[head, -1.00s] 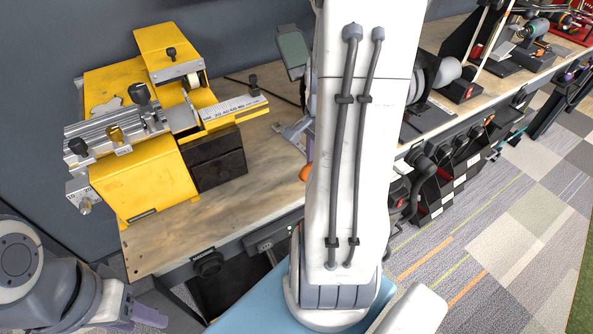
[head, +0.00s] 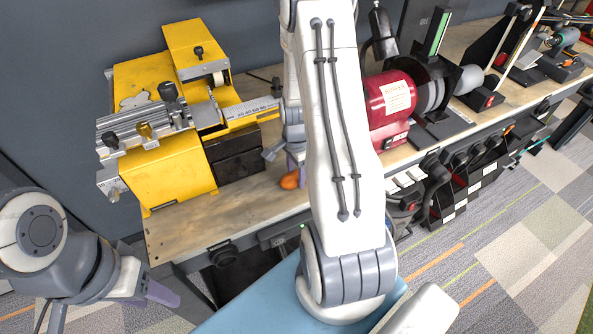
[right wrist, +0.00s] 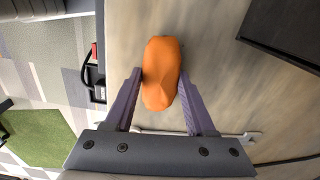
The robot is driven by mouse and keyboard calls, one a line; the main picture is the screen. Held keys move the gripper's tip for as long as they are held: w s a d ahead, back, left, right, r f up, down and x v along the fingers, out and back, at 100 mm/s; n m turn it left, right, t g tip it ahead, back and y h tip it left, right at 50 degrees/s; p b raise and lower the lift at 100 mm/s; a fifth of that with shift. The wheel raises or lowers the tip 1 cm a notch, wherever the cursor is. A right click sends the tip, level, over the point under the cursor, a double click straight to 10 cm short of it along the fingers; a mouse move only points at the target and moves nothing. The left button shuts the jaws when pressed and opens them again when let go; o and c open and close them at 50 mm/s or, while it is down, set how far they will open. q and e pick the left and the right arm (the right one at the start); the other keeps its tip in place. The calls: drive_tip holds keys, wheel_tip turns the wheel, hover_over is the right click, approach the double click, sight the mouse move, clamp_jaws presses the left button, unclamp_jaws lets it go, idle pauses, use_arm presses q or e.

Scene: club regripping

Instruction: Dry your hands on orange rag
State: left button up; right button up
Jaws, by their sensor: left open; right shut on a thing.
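The orange rag (head: 290,180) is a small rounded bundle at the bench's front edge, left of my right arm in the head view. In the right wrist view the rag (right wrist: 160,73) sits between the purple fingers of my right gripper (right wrist: 160,82), which is shut on it. The bench top shows behind it; I cannot tell whether the rag touches it. In the head view my right gripper (head: 295,165) is partly hidden by my own arm. My left gripper (head: 162,294) is open and empty at the lower left, off the bench; its fingertips show only partly.
A yellow machine (head: 170,170) with a ruler arm and a black block (head: 237,157) stands left on the wooden bench (head: 190,228). A red grinder (head: 391,105) stands to the right of my arm.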

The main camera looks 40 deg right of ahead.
drive_tip(key=shift+f+b, duration=0.3)
drive_tip(key=o, duration=1.2)
